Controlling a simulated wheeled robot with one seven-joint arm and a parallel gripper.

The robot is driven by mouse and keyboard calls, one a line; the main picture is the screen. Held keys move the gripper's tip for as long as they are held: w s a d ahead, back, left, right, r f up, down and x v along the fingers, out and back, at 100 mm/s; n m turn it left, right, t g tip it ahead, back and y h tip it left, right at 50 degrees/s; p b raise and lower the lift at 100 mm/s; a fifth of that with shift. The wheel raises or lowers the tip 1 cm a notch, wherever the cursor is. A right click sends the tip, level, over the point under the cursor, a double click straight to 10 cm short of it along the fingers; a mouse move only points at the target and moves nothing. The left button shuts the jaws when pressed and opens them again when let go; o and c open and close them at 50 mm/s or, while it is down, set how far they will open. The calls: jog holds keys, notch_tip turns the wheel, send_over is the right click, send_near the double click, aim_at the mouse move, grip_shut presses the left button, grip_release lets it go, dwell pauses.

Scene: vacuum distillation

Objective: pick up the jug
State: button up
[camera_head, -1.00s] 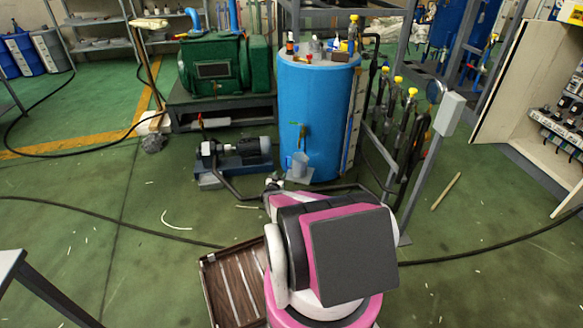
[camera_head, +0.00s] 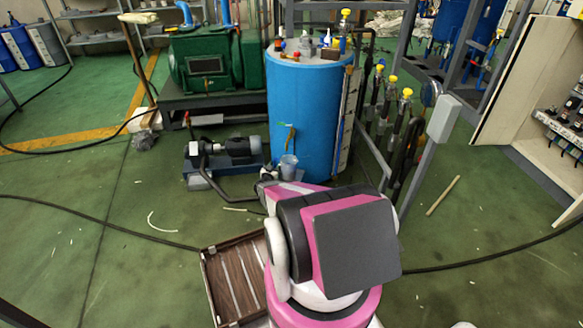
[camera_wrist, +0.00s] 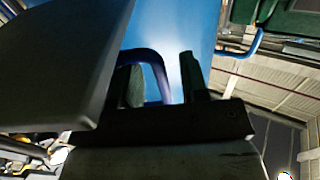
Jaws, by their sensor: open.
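The jug (camera_head: 289,166) is a small, pale, translucent vessel. It stands upright at the foot of the blue drum (camera_head: 305,112), below the tap (camera_head: 290,135) on its front. My arm reaches toward it, and my gripper is mostly hidden behind my own wrist, just left of and in front of the jug. In the wrist view my gripper (camera_wrist: 161,82) has two dark fingers standing apart. A dark blue curved bar (camera_wrist: 150,58), possibly the jug's handle, shows between or just beyond them. I cannot tell whether it touches a finger. Bright blue fills the space behind.
A pump with a motor (camera_head: 228,152) and its pipe sit left of the jug. A grey post (camera_head: 428,150) and upright pipes with yellow caps stand right of the drum. A brown slatted tray (camera_head: 228,282) lies beside my base. Black hoses cross the green floor.

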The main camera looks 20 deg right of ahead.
jog(key=shift+w+d, duration=0.25)
jog(key=shift+d, duration=0.05)
jog(key=shift+a, duration=0.1)
grip_shut()
jog(key=shift+s+r, duration=0.1)
jog(key=shift+r, duration=0.15)
